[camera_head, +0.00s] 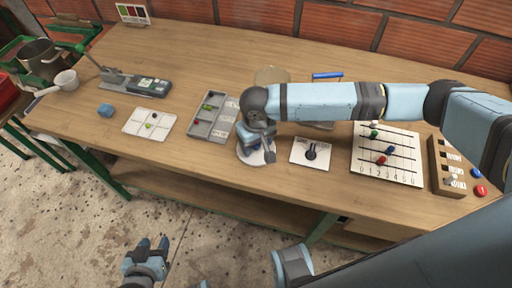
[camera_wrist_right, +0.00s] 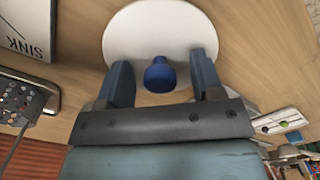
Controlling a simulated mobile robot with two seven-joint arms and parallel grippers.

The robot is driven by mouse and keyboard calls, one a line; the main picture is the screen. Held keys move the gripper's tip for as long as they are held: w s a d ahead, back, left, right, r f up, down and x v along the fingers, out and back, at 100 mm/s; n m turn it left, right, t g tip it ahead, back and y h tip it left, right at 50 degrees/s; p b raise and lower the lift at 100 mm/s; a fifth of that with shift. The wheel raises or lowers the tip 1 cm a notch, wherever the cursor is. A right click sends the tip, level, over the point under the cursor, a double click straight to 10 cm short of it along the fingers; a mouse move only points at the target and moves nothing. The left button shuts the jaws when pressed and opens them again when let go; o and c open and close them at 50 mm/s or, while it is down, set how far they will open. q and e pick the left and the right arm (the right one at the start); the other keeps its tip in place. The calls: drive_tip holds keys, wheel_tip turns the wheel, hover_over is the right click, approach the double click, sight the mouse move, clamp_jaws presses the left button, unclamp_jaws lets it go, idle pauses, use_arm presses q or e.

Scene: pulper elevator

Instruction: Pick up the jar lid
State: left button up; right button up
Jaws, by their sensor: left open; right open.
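The jar lid looks like a flat white disc (camera_wrist_right: 150,32) with a blue knob (camera_wrist_right: 160,76) in the right wrist view. In the head view the white disc (camera_head: 257,159) lies near the table's front edge, partly hidden by my right gripper (camera_head: 258,148). My right gripper is open, with its fingers (camera_wrist_right: 161,72) on either side of the blue knob; I cannot tell whether they touch it. My left gripper (camera_head: 153,245) is open and empty, low over the floor in front of the table.
On the wooden table (camera_head: 220,40), a grey tray (camera_head: 196,130) stands left of the disc and a white card (camera_head: 311,153) right of it. A pegged board (camera_head: 362,165) and wooden rack (camera_head: 437,160) are further right. My right arm covers part of the back.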

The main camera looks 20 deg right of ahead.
drive_tip(key=c, duration=1)
drive_tip(key=shift+r, duration=0.15)
